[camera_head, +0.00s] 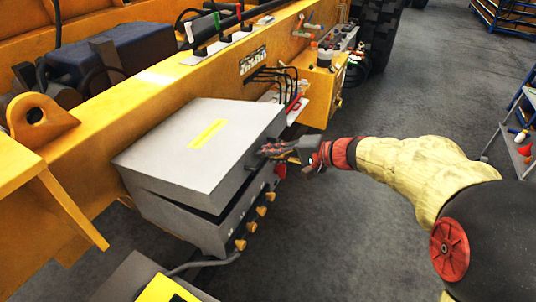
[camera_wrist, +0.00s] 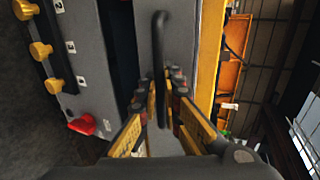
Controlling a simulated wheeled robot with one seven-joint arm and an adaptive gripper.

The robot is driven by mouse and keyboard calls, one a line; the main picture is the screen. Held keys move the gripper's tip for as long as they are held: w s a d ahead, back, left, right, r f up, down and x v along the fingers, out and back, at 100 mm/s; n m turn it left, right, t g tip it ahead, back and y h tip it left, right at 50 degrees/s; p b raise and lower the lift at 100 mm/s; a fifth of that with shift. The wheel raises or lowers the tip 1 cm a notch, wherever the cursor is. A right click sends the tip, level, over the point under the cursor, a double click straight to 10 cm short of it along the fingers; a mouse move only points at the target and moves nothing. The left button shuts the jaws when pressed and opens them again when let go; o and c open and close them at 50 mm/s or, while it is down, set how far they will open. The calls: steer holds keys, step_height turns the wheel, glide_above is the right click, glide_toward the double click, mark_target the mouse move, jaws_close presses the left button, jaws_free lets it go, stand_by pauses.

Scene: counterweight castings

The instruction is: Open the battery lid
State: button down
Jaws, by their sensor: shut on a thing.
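The grey battery lid (camera_head: 180,150), with a yellow label, sits raised a little at its front edge above the grey battery box (camera_head: 190,226). A dark gap shows between lid and box; in the wrist view this gap lies left of the lid's edge. My gripper (camera_head: 275,150) is at the lid's front right edge. In the wrist view my gripper (camera_wrist: 162,112) is shut on the dark bar handle (camera_wrist: 160,45) of the lid, with one finger on each side of it. The inside of the box is too dark to make out.
Several yellow knobs (camera_head: 262,211) and a red knob (camera_head: 280,168) stick out from the box front. A yellow chassis beam (camera_head: 150,88) runs behind the lid. A grey box with a yellow panel (camera_head: 165,289) stands in front. The floor to the right is open.

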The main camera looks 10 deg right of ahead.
steer(key=w+a+r+g+h+p, duration=0.2)
steer(key=w+a+r+p, duration=0.15)
steer(key=r+p, duration=0.85)
steer(key=w+a+r+g+h+p, duration=0.1)
steer(key=w+a+r+h+p, duration=0.2)
steer(key=r+p, duration=0.9)
steer(key=w+a+r+p, duration=0.5)
steer(key=a+r, duration=0.1)
steer(key=a, duration=0.2)
steer(key=w+a+r+p, duration=0.5)
steer(key=a+r+p, duration=0.1)
steer(key=a, duration=0.3)
steer(key=shift+w+r, duration=0.25)
steer(key=shift+w, duration=0.05)
steer(key=c, duration=2.2)
jaws_free()
steer(key=shift+c, duration=0.2)
